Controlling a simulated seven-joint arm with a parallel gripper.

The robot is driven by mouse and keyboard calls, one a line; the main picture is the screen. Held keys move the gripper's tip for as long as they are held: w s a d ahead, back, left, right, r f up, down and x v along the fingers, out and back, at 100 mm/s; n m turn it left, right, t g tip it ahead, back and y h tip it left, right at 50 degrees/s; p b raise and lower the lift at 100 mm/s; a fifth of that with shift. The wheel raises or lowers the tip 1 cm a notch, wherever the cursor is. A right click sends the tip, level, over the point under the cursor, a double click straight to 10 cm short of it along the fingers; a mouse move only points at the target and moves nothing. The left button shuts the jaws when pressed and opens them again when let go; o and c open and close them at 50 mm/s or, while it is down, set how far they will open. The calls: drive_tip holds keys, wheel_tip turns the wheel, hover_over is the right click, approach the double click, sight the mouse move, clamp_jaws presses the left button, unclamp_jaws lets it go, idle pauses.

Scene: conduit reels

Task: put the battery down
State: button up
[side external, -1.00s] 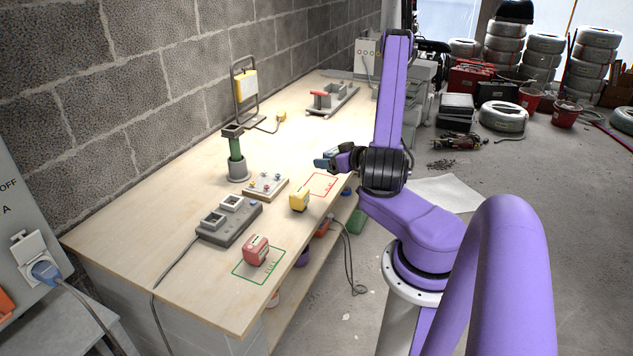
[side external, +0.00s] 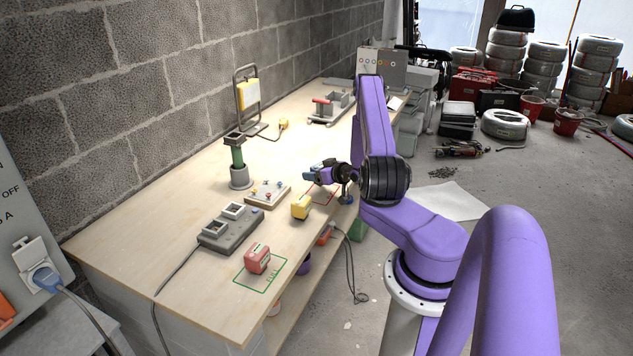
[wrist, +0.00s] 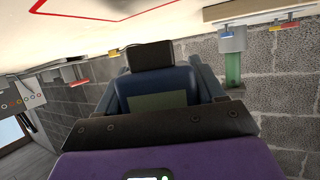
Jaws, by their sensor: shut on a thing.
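My gripper (side external: 330,172) is shut on a dark blue battery (side external: 316,170), near the red outlined rectangle (side external: 319,195) on the bench. In the wrist view the battery (wrist: 158,103) has a dull green label and a black end, and sits between the two blue-grey fingers. Part of the red outline (wrist: 95,18) shows on the bench top there. The arm covers part of the outline in the side view. I cannot tell whether the battery touches the bench.
A yellow battery (side external: 300,207) stands just left of the red outline. A red battery (side external: 257,258) stands in a green outline. A board with small knobs (side external: 268,193), a grey two-socket charger (side external: 230,229) and a green post (side external: 238,158) stand farther left.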

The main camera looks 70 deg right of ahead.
sight(317, 190)
drive_tip(key=shift+w+d+f, duration=0.1)
drive_tip(key=shift+f, duration=0.8)
drive_tip(key=shift+w+d+f, duration=0.1)
drive_tip(key=shift+f, duration=0.75)
drive_tip(key=shift+f, duration=0.15)
drive_tip(key=o, duration=1.2)
drive_tip(key=shift+r, duration=0.2)
drive_tip(key=v, duration=1.2)
drive_tip(key=shift+w, duration=0.1)
